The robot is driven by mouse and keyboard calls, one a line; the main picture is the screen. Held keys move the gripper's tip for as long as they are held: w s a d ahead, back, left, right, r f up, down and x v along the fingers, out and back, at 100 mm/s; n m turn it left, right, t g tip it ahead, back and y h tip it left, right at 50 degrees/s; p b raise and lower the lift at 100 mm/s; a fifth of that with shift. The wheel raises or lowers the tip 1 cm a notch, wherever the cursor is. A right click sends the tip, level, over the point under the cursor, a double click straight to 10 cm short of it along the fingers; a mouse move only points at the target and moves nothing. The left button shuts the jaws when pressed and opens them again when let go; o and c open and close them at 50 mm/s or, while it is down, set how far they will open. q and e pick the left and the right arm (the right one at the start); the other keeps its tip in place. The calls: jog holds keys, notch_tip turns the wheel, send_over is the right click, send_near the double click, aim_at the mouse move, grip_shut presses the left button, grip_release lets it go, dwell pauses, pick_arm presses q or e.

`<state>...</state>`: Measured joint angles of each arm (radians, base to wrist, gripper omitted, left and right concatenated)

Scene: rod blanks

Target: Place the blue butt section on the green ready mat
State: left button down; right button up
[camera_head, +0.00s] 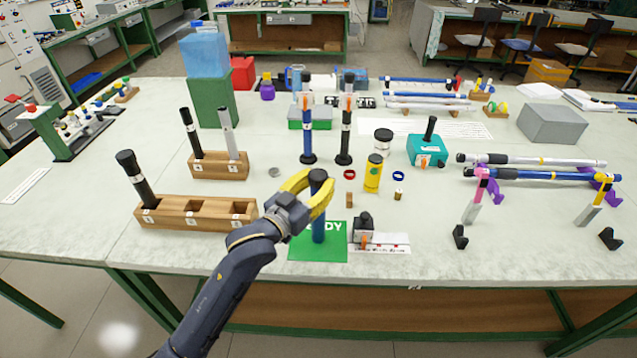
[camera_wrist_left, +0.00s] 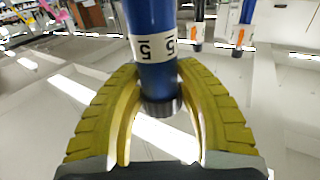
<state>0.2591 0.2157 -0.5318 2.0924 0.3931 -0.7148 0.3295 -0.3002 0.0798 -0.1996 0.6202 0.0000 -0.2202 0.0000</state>
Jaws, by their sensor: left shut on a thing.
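The blue butt section (camera_head: 318,225) stands upright over the green ready mat (camera_head: 301,252), with a dark cap at its top. Its lower end overlaps the mat in the head view; I cannot tell whether it touches. My left gripper (camera_head: 317,186) is shut on its upper part, with yellow fingers on either side. In the left wrist view the blue section (camera_wrist_left: 150,25) with a white label marked 5 passes between the yellow fingers (camera_wrist_left: 160,85). The mat's lettering is partly hidden by the section. My right gripper is not in view.
A wooden block with slots (camera_head: 180,222) holds a black rod left of the mat. A small dark device (camera_head: 364,225) sits close right of the mat. A yellow bottle (camera_head: 373,175) and upright blue rod (camera_head: 306,135) stand behind. The front table edge is near.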

pick_arm(q)
jog(key=shift+f, duration=0.2)
jog(key=c, duration=0.9)
grip_release()
jog(key=shift+r, duration=0.15)
jog(key=v, duration=1.2)
